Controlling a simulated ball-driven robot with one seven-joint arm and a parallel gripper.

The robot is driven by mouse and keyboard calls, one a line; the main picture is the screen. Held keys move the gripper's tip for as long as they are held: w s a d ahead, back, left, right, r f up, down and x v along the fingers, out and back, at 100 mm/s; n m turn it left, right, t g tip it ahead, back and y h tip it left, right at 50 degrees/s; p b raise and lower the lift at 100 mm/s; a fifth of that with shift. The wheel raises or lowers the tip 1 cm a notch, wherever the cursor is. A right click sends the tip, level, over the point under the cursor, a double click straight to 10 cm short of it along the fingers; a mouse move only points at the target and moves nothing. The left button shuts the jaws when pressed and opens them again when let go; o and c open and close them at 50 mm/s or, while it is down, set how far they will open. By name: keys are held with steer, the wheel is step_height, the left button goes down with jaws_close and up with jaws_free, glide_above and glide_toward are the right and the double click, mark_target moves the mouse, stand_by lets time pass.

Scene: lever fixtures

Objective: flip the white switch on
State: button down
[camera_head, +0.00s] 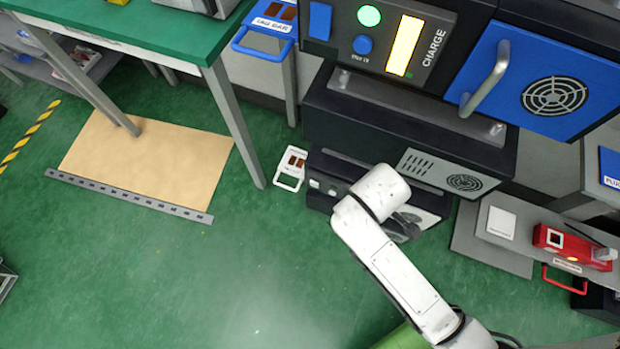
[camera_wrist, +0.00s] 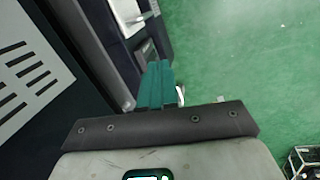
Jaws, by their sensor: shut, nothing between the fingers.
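Two small white pieces (camera_head: 314,183) show on the front of the low black unit in the head view; I cannot tell whether one of them is the white switch. In the wrist view, my gripper (camera_wrist: 158,72) has its teal fingers together and empty, close beside a dark unit. A small white piece (camera_wrist: 181,95) shows at the right edge of the fingers; I cannot tell what it is or whether they touch it. In the head view, my white arm hides part of the low unit, and my fingers are not clearly visible there.
The black machine (camera_head: 410,115) with a CHARGE panel (camera_head: 400,45) and a blue door (camera_head: 535,80) stands above the low unit. A red device (camera_head: 570,247) sits at right. A cardboard sheet (camera_head: 150,160) lies on the green floor at left. Open floor lies in front.

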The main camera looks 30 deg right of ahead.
steer(key=w+a+f+n+t+h+b, duration=0.5)
steer(key=w+a+f+n+b, duration=0.4)
steer(key=a+f+n, duration=0.6)
steer(key=w+f+n, duration=0.1)
steer(key=w+n, duration=0.1)
steer(key=n, duration=0.3)
steer(key=shift+w+t+h+b, duration=0.3)
steer(key=shift+w+h, duration=0.1)
steer(key=shift+f, duration=0.15)
steer(key=b, duration=0.4)
glide_toward(314, 184)
steer(key=x, duration=0.6)
steer(key=shift+f, duration=0.25)
